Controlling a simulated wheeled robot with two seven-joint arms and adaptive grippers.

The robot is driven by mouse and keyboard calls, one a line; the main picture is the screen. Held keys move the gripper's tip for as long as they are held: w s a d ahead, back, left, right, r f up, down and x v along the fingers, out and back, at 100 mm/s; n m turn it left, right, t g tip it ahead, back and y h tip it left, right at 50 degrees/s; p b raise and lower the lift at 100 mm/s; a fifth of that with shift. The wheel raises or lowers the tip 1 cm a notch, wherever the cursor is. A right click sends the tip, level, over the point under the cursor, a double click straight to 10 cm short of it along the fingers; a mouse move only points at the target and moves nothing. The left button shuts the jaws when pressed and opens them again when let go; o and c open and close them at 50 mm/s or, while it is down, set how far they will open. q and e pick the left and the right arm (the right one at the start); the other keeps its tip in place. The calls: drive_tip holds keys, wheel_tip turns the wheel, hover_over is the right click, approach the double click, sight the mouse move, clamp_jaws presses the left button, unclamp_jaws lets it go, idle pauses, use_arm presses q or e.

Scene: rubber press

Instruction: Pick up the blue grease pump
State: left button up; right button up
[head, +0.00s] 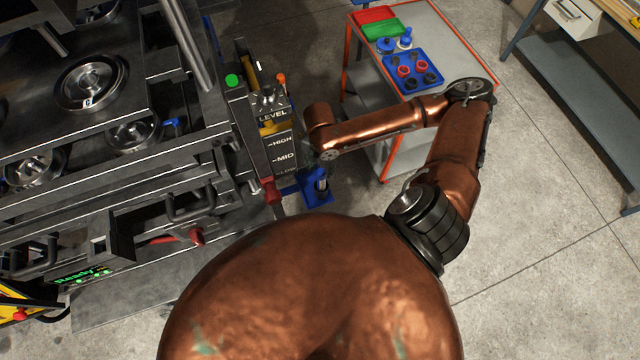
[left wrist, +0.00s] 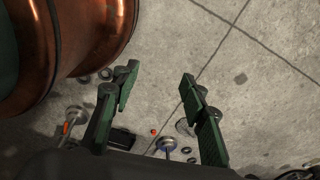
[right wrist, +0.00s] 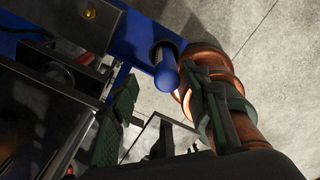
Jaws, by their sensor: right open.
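A blue unit with a dark cylinder, which looks like the blue grease pump (head: 316,192), stands low beside the press in the head view. In the right wrist view, a blue round-ended handle (right wrist: 166,78) on a blue base shows between the fingers; it appears to be part of this pump. My right gripper (head: 312,158) is mostly hidden by its own arm in the head view, just above the pump. In the right wrist view my right gripper (right wrist: 164,82) is open, with the handle apparently not gripped. My left gripper (left wrist: 158,80) is open and empty over the floor.
The large press (head: 110,180) fills the left side. A level panel (head: 280,150) stands right beside my right gripper. A cart (head: 455,50) behind carries a blue tray (head: 428,62), green and red bins, and small blue parts. Grey floor is open at right.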

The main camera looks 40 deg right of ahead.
sight(321, 181)
drive_tip(key=shift+f+b, duration=0.35)
drive_tip(key=shift+f, duration=0.3)
drive_tip(key=shift+s+f, duration=0.1)
drive_tip(key=shift+s, duration=0.05)
drive_tip(key=shift+f, duration=0.3)
drive_tip(key=f, duration=0.4)
drive_tip(key=f+p, duration=0.1)
drive_tip(key=f, duration=0.1)
drive_tip(key=shift+s, duration=0.4)
drive_tip(key=shift+w+f, duration=0.1)
drive_tip(key=shift+f, duration=0.45)
use_arm(q)
drive_tip(key=shift+w, duration=0.65)
use_arm(e)
drive_tip(key=shift+c, duration=0.4)
use_arm(q)
drive_tip(key=shift+w, duration=0.15)
use_arm(e)
clamp_jaws()
